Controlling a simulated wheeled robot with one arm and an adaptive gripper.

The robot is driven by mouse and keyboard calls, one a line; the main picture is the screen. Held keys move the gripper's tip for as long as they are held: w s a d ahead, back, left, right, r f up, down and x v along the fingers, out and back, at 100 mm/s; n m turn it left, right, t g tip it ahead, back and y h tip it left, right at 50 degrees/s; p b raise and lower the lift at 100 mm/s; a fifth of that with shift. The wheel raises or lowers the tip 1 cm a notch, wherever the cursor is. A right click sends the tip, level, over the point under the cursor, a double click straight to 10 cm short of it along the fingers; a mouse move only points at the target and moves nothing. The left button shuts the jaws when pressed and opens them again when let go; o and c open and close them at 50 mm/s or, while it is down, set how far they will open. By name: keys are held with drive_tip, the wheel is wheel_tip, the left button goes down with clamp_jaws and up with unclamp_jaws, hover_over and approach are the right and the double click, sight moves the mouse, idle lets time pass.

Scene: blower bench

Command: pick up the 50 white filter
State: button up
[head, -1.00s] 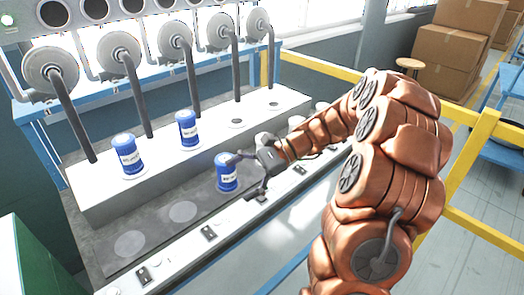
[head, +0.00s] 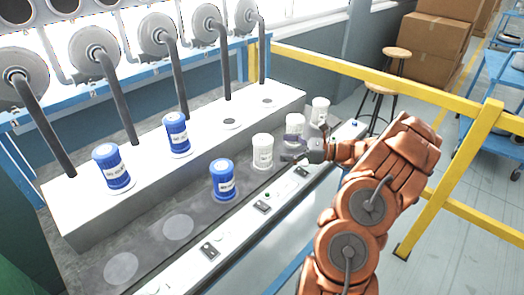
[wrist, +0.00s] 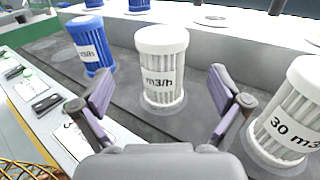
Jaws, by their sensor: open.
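A white ribbed filter (head: 262,150) stands upright on the grey strip, just right of a blue filter. In the wrist view this white filter (wrist: 163,62) stands straight ahead, between the lines of the fingers. Its label reads "m3/h"; the number is turned out of sight. My gripper (head: 293,157) is open and empty, to the right of this filter in the head view. In the wrist view the gripper (wrist: 160,92) has its fingers spread wide, short of the filter. Another white filter (wrist: 290,108), labelled "30 m3", stands to the right; it also shows in the head view (head: 295,127).
A third white filter (head: 319,108) stands farther back. A blue filter (head: 222,180) stands left of the middle white one. Two blue filters (head: 177,133) stand on the raised white ledge (head: 205,140) under hanging pipes. Yellow railing (head: 450,190) is behind my arm.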

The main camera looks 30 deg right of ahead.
sight(265, 144)
drive_tip(key=p+x, duration=0.1)
drive_tip(key=x, duration=0.5)
drive_tip(key=shift+w+a, duration=0.15)
drive_tip(key=shift+w, duration=0.15)
drive_tip(key=shift+f, duration=0.1)
drive_tip(key=shift+c, duration=0.3)
drive_tip(key=c, duration=1.3)
